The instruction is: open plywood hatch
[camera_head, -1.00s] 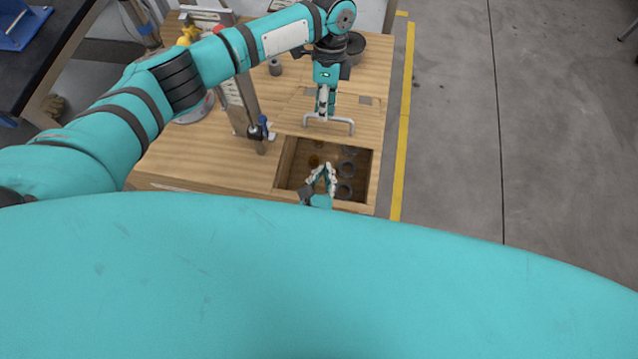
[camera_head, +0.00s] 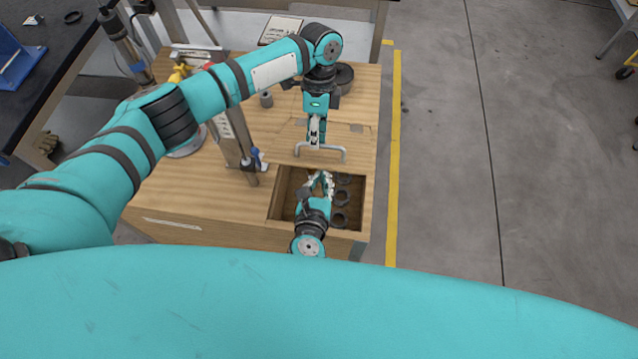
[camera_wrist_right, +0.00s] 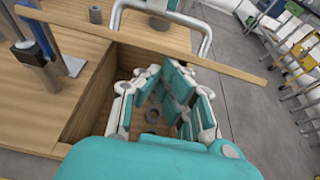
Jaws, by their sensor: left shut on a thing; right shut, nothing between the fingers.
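The plywood hatch (camera_head: 300,139) is open at the far side of a square opening in the wooden bench top, its exact tilt hard to tell. Its pale grey handle (camera_head: 320,150) is in the fingers of my left gripper (camera_head: 315,141), which is shut on it. In the right wrist view the hatch edge (camera_wrist_right: 170,58) crosses above the opening, with the handle (camera_wrist_right: 205,40) beyond it. My right gripper (camera_head: 322,182) is shut and empty over the opening, close to the hatch's near edge; its fingers also show in the wrist view (camera_wrist_right: 165,95).
The open compartment (camera_head: 283,195) holds several dark rings (camera_head: 341,198). A metal post (camera_head: 235,140) with a blue-handled clamp stands left of it. A dark round object (camera_head: 345,76) and a small grey cylinder (camera_head: 266,99) stand behind. Floor right of the bench is clear.

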